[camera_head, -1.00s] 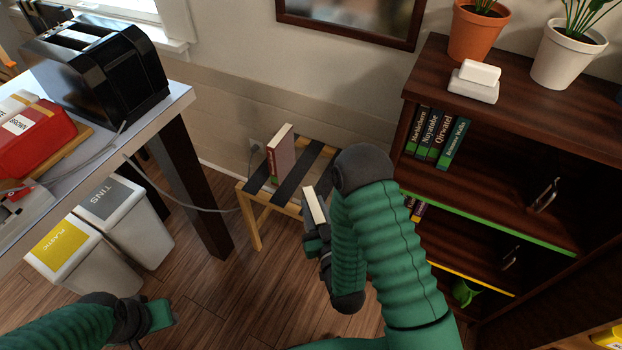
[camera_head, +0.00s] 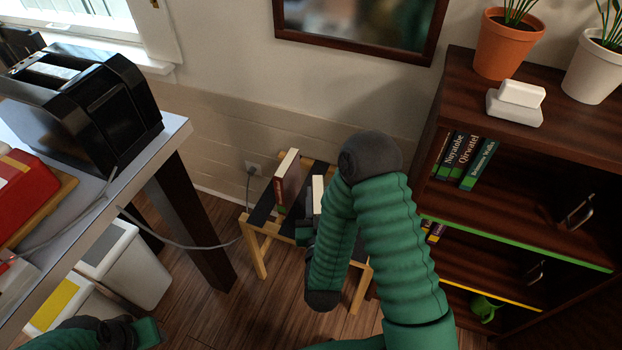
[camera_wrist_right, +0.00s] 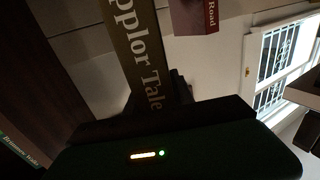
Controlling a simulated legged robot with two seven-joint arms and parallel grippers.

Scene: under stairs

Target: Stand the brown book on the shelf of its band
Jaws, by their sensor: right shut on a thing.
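My right gripper (camera_head: 306,232) is shut on the brown book, whose pale page edge (camera_head: 318,194) shows beside my arm, above the stool. In the right wrist view its dark olive-brown spine (camera_wrist_right: 145,50) reads "pplor Tale"; its lower part is hidden by the gripper, and I cannot make out a band colour. The shelf unit (camera_head: 455,100) at right has a green-edged shelf (camera_head: 520,246) with several upright books (camera_head: 465,160) at its left end, and a yellow-edged shelf (camera_head: 505,293) below with books mostly hidden by my arm. My left gripper (camera_head: 150,332) is low at left, jaws unclear.
A reddish book (camera_head: 287,180) stands on the slatted stool (camera_head: 262,213); it also shows in the right wrist view (camera_wrist_right: 194,14). A table with a toaster (camera_head: 85,105) and white bins (camera_head: 130,270) are at left. Plant pots (camera_head: 507,45) stand on the shelf unit. The green-edged shelf has free room to the right of its books.

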